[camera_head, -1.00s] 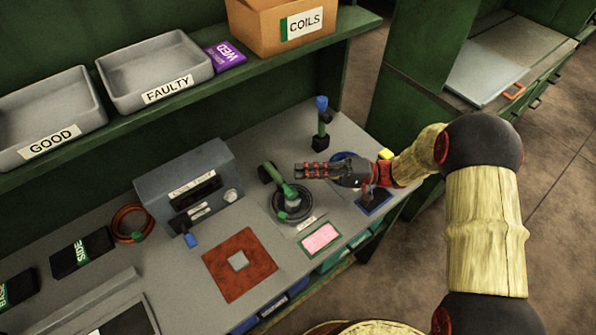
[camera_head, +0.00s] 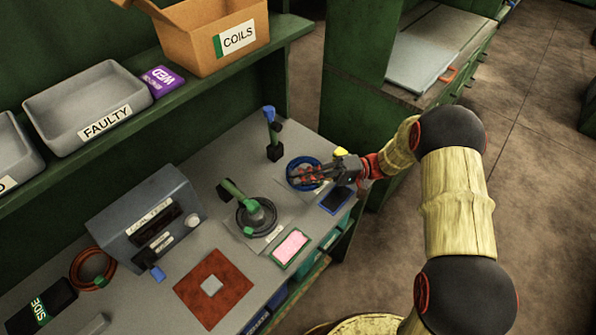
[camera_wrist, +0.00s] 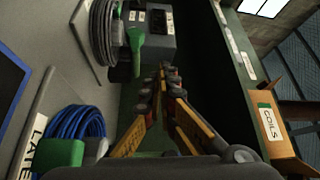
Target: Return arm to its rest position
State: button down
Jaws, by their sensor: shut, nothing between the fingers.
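My gripper (camera_head: 300,174) is at the right end of the workbench in the head view, at the end of my sleeved arm. Its fingers are together with nothing between them, and they point left. It appears over or in front of a blue coil (camera_head: 303,172); the height between them is hard to tell. In the wrist view my gripper (camera_wrist: 163,75) shows its two fingers meeting at the tips. The blue coil also shows in the wrist view (camera_wrist: 80,135) at lower left, beside a green block (camera_wrist: 62,153).
The COILS box (camera_head: 205,40) and FAULTY tray (camera_head: 85,105) are on the shelf above. Open floor (camera_head: 540,200) lies at right.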

jog(key=s+d+r+m+t+h, duration=0.1)
jog(key=s+d+r+h, duration=0.3)
jog(key=s+r+h, duration=0.65)
jog(key=s+d+r+m+t+h, duration=0.3)
jog(key=s+d+r+t+h, duration=0.3)
jog(key=d, duration=0.7)
jog(key=shift+s+d+m+t+h+p, duration=0.35)
jog(key=shift+s+t+h, duration=0.7)
jog(key=shift+s+t, duration=0.85)
jog(key=shift+s+g, duration=0.3)
